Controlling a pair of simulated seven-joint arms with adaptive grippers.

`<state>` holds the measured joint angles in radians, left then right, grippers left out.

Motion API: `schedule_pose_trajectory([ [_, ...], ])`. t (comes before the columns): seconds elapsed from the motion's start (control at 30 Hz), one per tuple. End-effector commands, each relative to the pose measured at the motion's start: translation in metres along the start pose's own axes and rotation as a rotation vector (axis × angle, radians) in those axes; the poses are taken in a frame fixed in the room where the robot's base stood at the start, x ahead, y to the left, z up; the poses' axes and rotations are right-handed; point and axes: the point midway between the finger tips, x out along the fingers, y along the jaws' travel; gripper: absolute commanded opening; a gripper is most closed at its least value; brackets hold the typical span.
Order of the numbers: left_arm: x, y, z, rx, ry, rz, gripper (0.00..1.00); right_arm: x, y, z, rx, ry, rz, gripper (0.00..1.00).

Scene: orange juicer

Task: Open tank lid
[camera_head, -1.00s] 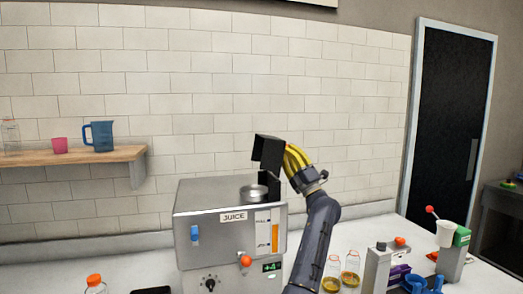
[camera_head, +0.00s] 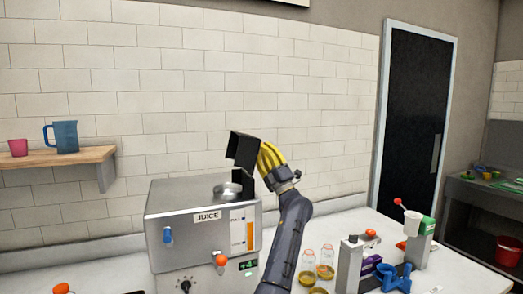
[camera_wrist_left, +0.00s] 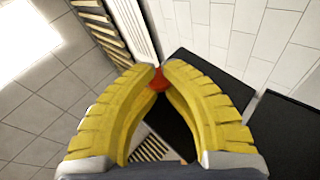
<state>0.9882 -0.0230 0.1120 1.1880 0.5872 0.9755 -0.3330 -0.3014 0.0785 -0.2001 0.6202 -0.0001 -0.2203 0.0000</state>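The juice machine (camera_head: 195,250) is a grey metal box labelled JUICE at the lower middle of the head view. A round metal piece (camera_head: 227,190) sits on its top. A black piece (camera_head: 243,150), perhaps the tank lid, stands tilted above the top's right rear. My left gripper (camera_head: 263,146) has yellow fingers right beside that black piece; I cannot tell if they touch. In the left wrist view the fingertips (camera_wrist_left: 160,72) come together, with a small red spot (camera_wrist_left: 158,82) showing at them and black surfaces behind. My right gripper is not in view.
A wooden shelf (camera_head: 60,157) with a blue jug (camera_head: 63,136) is on the left wall. A red bucket (camera_head: 508,251) stands far right.

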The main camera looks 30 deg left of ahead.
Motion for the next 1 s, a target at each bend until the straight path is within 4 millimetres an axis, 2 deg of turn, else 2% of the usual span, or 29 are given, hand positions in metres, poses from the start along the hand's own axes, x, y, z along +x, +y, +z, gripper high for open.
schedule_pose_trajectory([
  [0.03, 0.003, 0.006, 0.001, -0.002, -0.002, 0.009, 0.34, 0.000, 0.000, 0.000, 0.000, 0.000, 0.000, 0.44],
  [0.13, 0.003, 0.005, 0.001, -0.002, -0.001, 0.007, 0.46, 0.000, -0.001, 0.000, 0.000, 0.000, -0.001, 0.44],
  [0.47, -0.002, 0.002, 0.001, -0.002, -0.001, 0.002, 0.46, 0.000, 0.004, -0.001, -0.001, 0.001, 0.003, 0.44],
  [0.67, -0.026, 0.001, 0.001, -0.002, -0.002, 0.001, 0.46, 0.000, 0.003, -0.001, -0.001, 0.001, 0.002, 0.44],
  [1.0, -0.085, 0.002, 0.001, -0.002, -0.002, 0.001, 0.46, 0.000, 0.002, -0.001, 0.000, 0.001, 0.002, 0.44],
])
